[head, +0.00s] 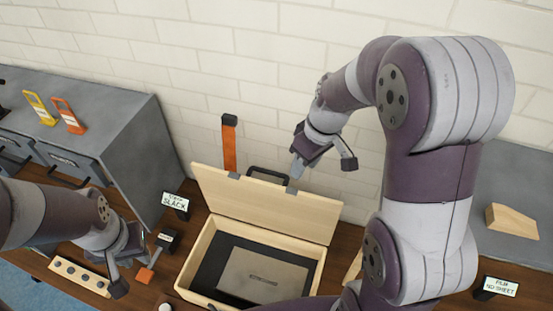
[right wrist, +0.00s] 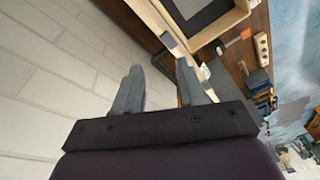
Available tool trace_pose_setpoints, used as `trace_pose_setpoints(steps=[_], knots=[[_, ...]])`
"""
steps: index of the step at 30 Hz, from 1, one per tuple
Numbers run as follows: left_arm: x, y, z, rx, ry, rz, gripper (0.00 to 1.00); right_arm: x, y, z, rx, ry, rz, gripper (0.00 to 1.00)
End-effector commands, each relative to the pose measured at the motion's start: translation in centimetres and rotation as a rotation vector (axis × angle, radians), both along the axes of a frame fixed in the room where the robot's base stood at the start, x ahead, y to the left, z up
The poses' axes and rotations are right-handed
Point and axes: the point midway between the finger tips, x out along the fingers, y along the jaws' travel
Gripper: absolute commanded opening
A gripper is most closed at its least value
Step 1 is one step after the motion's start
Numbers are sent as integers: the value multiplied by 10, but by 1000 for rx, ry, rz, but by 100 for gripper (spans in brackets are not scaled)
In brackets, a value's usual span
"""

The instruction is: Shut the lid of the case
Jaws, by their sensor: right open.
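The wooden case (head: 188,281) stands on the table in the head view, with a dark lining and a flat grey panel (head: 262,277) inside. Its pale wooden lid (head: 265,207) is open, tilted up and back toward the wall. A black handle (head: 268,173) shows at the lid's upper edge. My right gripper (head: 322,162) is open and empty, behind and above the lid's upper edge, right of the handle. In the right wrist view its fingers (right wrist: 160,76) are apart, and the case rim (right wrist: 226,20) shows beyond. My left gripper (head: 133,274) looks open, left of the case, low over the table.
An orange upright strip (head: 229,147) stands behind the lid. A "SLACK" sign (head: 175,203), an orange block (head: 145,275) and a wooden strip with holes (head: 79,275) lie left of the case. A grey cabinet (head: 125,140) stands left. My right arm covers the area right of the case.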

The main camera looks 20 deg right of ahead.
Motion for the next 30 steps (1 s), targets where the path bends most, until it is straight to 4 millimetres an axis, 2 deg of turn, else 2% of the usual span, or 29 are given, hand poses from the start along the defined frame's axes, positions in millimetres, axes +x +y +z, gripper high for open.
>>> trace_pose_setpoints(steps=[3, 6, 10, 20, 21, 22, 27, 30], knots=[[0, 0, 0, 0, -1, 0, 28, 34, -4, 9, 82, -37, 216, 40], [0, 0, 0, 0, -1, 0, 28, 55, -6, 17, 140, -90, 371, 40], [0, 0, -8, 0, -1, 0, 28, 65, -4, 13, 170, -128, 460, 40], [0, 0, -88, 0, 0, 0, 28, 73, 25, -64, 168, -130, 468, 40], [-1, 0, -65, 0, 2, 0, 28, 74, 29, -56, 171, -126, 466, 40], [0, 0, -60, 0, 1, 0, 28, 75, 31, -61, 170, -124, 466, 40], [0, 0, -51, 0, -1, 0, 28, 78, 41, -85, 169, -127, 464, 40], [0, 0, -50, 0, -1, 0, 28, 79, 43, -92, 167, -129, 465, 40]])
